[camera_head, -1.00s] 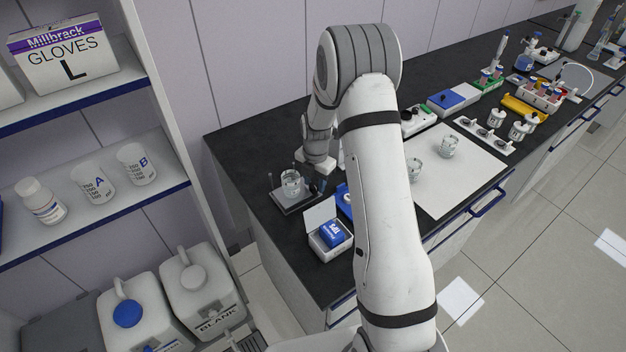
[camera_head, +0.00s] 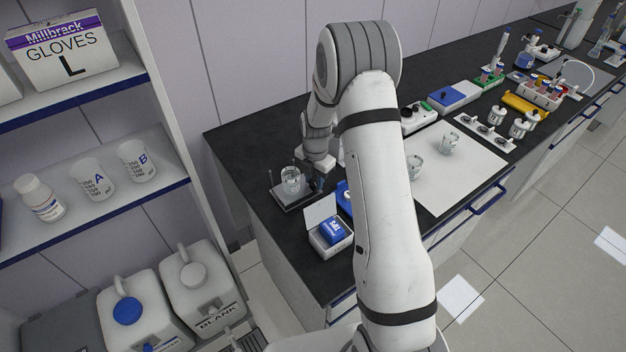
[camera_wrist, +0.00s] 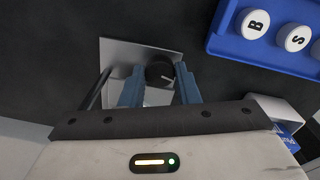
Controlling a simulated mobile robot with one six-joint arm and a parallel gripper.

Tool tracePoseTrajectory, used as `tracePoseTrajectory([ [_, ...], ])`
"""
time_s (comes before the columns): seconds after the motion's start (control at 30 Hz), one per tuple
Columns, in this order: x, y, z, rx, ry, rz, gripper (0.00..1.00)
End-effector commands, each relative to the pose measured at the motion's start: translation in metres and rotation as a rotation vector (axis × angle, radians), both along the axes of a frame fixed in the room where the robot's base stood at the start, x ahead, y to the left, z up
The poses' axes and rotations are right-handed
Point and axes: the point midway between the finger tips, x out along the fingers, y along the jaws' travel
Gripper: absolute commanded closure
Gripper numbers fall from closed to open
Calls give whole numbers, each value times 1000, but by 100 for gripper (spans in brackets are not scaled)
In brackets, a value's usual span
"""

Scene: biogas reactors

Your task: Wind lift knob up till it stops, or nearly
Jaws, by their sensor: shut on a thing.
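The lift knob (camera_wrist: 160,72) is a black round knob with a pale pointer line, beside a grey metal plate (camera_wrist: 120,55) in the wrist view. My gripper (camera_wrist: 161,92) has its two blue fingers on either side of the knob and is shut on it. In the head view my gripper (camera_head: 318,182) is low at the right side of the small stand (camera_head: 288,203), partly hidden by my arm. A clear glass beaker (camera_head: 291,181) is at the stand, between thin upright posts. The knob is too small to make out in the head view.
A white box with a blue packet (camera_head: 332,231) stands in front of the stand. A blue tray with white lettered caps (camera_wrist: 268,35) lies nearby. Two beakers stand on a white mat (camera_head: 462,175) to the right. Bare black bench lies behind the stand.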

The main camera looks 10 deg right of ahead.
Motion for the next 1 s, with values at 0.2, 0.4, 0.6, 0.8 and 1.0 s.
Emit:
tracePoseTrajectory([
  [0.2, 0, -1, -3, -1, -2, -124, 94],
  [0.4, 0, -1, -3, -1, -2, -284, 94],
  [0.6, 0, -2, -3, -2, -2, -435, 94],
  [0.8, -1, -2, -2, -3, -1, -552, 94],
  [1.0, -1, -2, -1, -3, 0, -621, 94],
])
